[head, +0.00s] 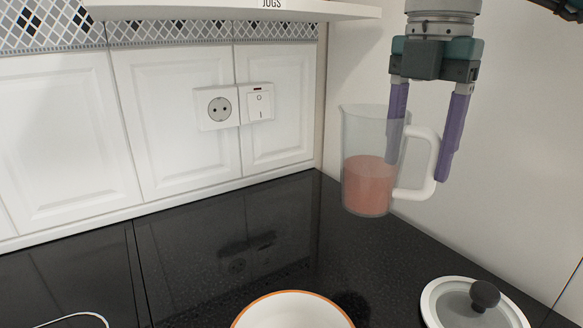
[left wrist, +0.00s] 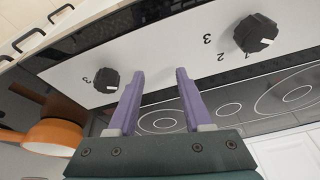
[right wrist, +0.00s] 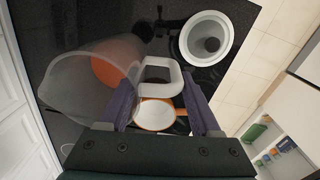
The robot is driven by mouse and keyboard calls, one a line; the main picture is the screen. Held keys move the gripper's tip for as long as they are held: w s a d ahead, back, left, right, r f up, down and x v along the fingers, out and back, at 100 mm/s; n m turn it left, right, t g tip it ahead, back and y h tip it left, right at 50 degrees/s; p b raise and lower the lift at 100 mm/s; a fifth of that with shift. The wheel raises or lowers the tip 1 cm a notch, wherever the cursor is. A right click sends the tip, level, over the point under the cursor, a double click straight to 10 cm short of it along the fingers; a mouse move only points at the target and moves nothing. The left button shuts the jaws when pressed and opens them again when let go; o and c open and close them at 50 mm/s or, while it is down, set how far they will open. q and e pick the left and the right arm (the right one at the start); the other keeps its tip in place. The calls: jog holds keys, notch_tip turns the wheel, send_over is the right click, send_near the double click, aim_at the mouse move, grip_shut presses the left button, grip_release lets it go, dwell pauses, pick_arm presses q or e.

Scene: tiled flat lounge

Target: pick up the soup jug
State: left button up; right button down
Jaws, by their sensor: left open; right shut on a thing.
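The soup jug (head: 368,185) is a clear jug with a white handle (head: 428,170) and reddish soup in its lower part. In the head view it is upright and appears raised above the dark worktop. My left gripper (left wrist: 158,75) is open and empty in front of a stove panel, away from the jug.
A shelf labelled JUGS (head: 240,10) is above left. Walls flank the corner. An orange pan (left wrist: 55,135) shows near the left gripper.

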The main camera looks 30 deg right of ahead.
pick_arm(q)
jog(key=shift+r+p, duration=0.7)
jog(key=shift+r, duration=0.05)
pick_arm(e)
notch_tip(320, 180, up, 7)
jog(key=shift+f, duration=0.1)
pick_arm(q)
jog(key=shift+d+r+p, duration=0.1)
jog(key=shift+r+p, duration=0.4)
jog(key=shift+r, duration=0.05)
pick_arm(e)
jog(key=shift+r, duration=1.15)
